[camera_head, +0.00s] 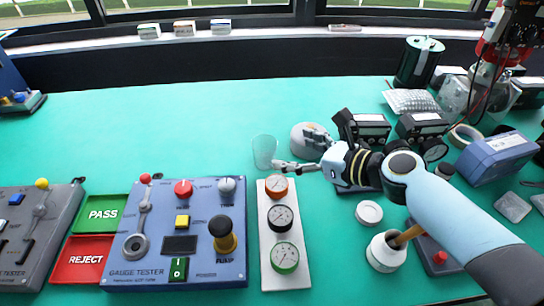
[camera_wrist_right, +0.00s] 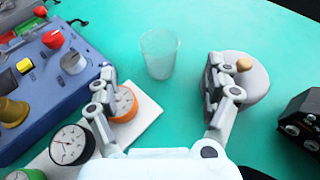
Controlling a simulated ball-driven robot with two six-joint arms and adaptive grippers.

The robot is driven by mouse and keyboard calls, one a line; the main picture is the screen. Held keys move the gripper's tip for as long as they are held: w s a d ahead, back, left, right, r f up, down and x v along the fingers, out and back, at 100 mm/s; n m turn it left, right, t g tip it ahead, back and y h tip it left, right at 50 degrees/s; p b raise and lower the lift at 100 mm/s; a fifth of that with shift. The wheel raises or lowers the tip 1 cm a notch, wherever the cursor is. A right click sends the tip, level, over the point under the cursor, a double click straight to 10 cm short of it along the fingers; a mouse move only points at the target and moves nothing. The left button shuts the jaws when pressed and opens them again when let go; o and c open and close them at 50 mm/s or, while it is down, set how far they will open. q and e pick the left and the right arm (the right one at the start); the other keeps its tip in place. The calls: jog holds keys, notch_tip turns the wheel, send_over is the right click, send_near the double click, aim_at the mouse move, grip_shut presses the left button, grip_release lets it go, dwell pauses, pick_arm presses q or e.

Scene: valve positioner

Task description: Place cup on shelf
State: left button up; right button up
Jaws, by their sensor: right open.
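The cup (camera_head: 264,151) is a clear, empty-looking tumbler standing upright on the green table. In the right wrist view the cup (camera_wrist_right: 158,56) is ahead of the fingers, roughly centred between them and apart from both. My right gripper (camera_head: 296,150) is open and empty, low over the table just right of the cup. It also shows in the wrist view (camera_wrist_right: 160,82), with its fingers spread wide. My left gripper is not in view. I see nothing clearly a shelf; a pale window ledge (camera_head: 260,37) runs along the back.
A white strip with gauges (camera_head: 290,250) lies close to the right gripper's near finger. A round grey object (camera_head: 304,138) is beside the far finger. A blue gauge tester (camera_head: 150,245) stands front left. Equipment crowds the right; the table's back left is clear.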

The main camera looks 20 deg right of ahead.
aim_at(256, 141)
jog(key=b+x, duration=0.1)
jog(key=x, duration=0.3)
jog(key=shift+w+a+f+b, duration=0.1)
jog(key=shift+w+f+b, duration=0.05)
jog(key=shift+b, duration=0.15)
jog(key=shift+w+a, duration=0.1)
jog(key=shift+w, duration=0.05)
jog(key=b+x, duration=0.3)
jog(key=x, duration=0.1)
jog(key=shift+w+a+f, duration=0.15)
jog(key=shift+w+f, duration=0.05)
jog(key=shift+w, duration=0.05)
jog(key=shift+w+a, duration=0.1)
jog(key=shift+w, duration=0.1)
jog(key=shift+r, duration=0.15)
jog(key=shift+c, duration=0.6)
jog(key=c, duration=1.1)
jog(key=shift+c, duration=0.2)
